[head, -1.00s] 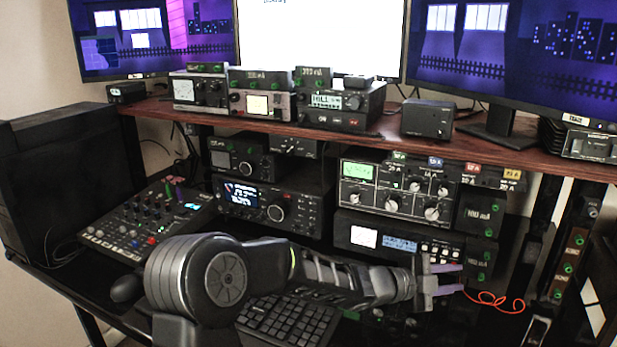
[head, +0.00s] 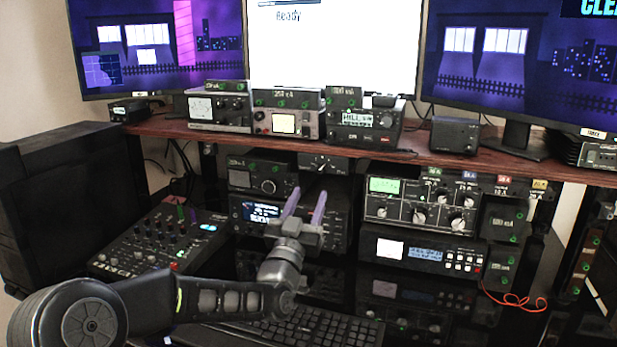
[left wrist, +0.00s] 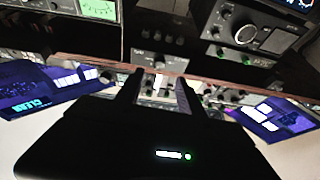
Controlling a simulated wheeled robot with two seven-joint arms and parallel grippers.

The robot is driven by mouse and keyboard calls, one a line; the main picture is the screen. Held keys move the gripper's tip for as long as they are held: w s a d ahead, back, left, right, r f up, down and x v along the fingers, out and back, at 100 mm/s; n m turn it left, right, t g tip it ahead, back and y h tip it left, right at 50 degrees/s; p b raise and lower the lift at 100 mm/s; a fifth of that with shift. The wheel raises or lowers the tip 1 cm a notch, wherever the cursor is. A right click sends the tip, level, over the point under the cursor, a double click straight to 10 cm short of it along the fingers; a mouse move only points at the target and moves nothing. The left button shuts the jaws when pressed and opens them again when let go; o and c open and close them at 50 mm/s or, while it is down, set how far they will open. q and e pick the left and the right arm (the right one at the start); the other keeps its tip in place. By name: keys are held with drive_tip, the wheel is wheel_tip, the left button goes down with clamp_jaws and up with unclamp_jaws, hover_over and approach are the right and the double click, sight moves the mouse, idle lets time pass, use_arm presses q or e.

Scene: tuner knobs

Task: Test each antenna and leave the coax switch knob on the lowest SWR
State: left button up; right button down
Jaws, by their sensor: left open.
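A tuner (head: 425,205) with a lit green display and several knobs stands on the right under the shelf; the display also shows in the left wrist view (left wrist: 98,9). A small black box with one pointer knob (head: 322,163), which looks like the coax switch, sits under the shelf in the middle. My left gripper (head: 308,198) is open and empty, its two purple-grey fingers pointing up and forward below that box. In the left wrist view the fingers (left wrist: 158,90) are apart with nothing held. Label text on the switch is too small to read. My right gripper is not in view.
Radios (head: 285,215) stand behind my left gripper. A mixer (head: 160,240) is at left and a keyboard (head: 290,328) in front. The wooden shelf (head: 450,160) overhangs the gear. The middle monitor (head: 330,50) reads "Ready". A red cable (head: 515,300) lies at right.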

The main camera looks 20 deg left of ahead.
sight(320, 172)
use_arm(q)
drive_tip(key=shift+w, duration=0.1)
drive_tip(key=p+x, duration=0.1)
drive_tip(key=x, duration=0.6)
drive_tip(key=shift+w+d+r, duration=0.1)
drive_tip(key=shift+w+r, duration=0.05)
drive_tip(key=shift+w, duration=0.2)
drive_tip(key=shift+c, duration=0.5)
clamp_jaws()
